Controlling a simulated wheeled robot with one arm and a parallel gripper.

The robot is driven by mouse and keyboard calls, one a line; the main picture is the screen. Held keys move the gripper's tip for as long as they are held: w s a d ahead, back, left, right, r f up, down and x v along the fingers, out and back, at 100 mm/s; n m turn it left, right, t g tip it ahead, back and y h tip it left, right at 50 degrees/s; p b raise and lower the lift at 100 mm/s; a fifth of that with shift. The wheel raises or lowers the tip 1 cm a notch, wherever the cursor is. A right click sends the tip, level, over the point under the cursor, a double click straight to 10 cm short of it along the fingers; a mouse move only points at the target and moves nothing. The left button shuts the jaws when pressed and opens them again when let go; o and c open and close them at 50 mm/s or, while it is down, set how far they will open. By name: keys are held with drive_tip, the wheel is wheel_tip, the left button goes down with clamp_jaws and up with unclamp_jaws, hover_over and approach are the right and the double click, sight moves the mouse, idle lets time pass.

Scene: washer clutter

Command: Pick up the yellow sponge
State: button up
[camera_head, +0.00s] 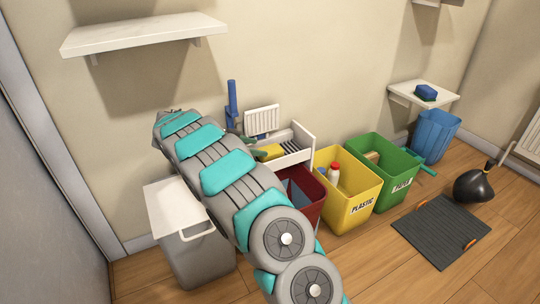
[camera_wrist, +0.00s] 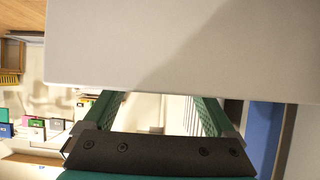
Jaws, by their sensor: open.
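A yellow block that looks like the sponge (camera_head: 270,151) lies in a white rack (camera_head: 303,136) against the wall in the head view, just right of my arm. My gripper (camera_wrist: 160,98) shows in the wrist view with its two green fingers apart and nothing seen between them. In the head view my arm hides most of the gripper; small dark green parts show beside the yellow block, and I cannot tell whether they touch it. I cannot make out the sponge in the wrist view. A large pale panel (camera_wrist: 180,45) fills its upper part and hides the fingertips' surroundings.
A blue upright object (camera_head: 232,97) stands behind my arm. Red (camera_head: 312,205), yellow (camera_head: 362,190) and green (camera_head: 408,170) bins stand right of my arm, a grey bin (camera_head: 197,255) left. A blue sponge (camera_head: 426,92) lies on the right shelf (camera_head: 405,88). Another shelf (camera_head: 140,35) is above left.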

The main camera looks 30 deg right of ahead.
sight(267, 150)
drive_tip(key=x, duration=0.4)
drive_tip(key=shift+s+d+f, duration=0.15)
drive_tip(key=shift+f, duration=0.05)
drive_tip(key=c, duration=1.2)
